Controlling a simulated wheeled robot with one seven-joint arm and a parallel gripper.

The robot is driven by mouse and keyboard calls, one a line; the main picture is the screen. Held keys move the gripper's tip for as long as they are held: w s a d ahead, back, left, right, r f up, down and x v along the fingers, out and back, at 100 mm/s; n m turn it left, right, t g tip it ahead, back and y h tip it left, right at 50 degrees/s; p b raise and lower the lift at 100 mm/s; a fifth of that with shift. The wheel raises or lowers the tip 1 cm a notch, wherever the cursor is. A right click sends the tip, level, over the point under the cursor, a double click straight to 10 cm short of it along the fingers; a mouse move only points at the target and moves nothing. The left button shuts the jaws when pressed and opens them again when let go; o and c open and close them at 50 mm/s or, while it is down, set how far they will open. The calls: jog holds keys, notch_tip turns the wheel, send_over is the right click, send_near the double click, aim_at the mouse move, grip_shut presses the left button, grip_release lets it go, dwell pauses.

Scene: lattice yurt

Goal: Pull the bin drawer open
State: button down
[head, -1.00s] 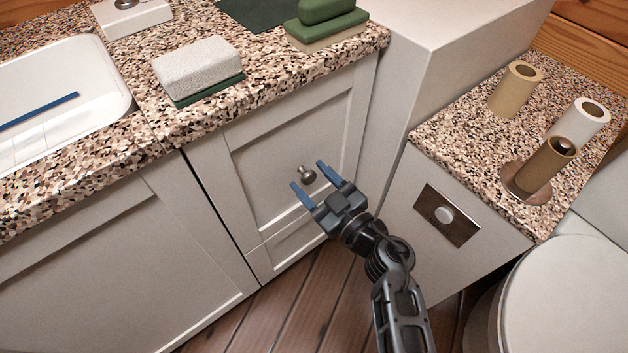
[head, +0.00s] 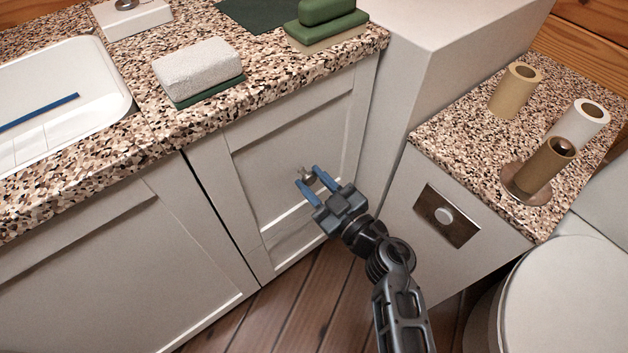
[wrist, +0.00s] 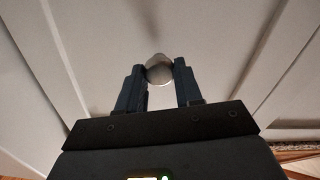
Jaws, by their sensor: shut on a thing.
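The bin drawer (head: 270,190) is a pale panelled front under the speckled counter, right of a wider cabinet front. A light strip shows along its lower edge, where it stands slightly proud of the panel below. Its round metal knob (head: 304,173) is partly hidden by my fingers in the head view. My gripper (head: 308,179), with blue fingers, is shut on the knob. In the wrist view the knob (wrist: 159,69) sits between the two fingertips, against the pale front.
A wide cabinet front (head: 110,270) is at left, below the sink (head: 60,95). Wooden floor (head: 320,300) is clear below the drawer.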

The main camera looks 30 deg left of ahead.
jog(key=p+v, duration=1.2)
jog(key=v, duration=1.1)
jog(key=shift+s+d+p, duration=0.15)
jog(key=shift+d+p, duration=0.2)
jog(key=shift+r, duration=0.1)
jog(key=c, duration=0.7)
grip_release()
jog(key=shift+c, duration=0.2)
jog(key=v, duration=0.7)
jog(key=shift+d, duration=0.35)
jog(key=shift+s, duration=0.1)
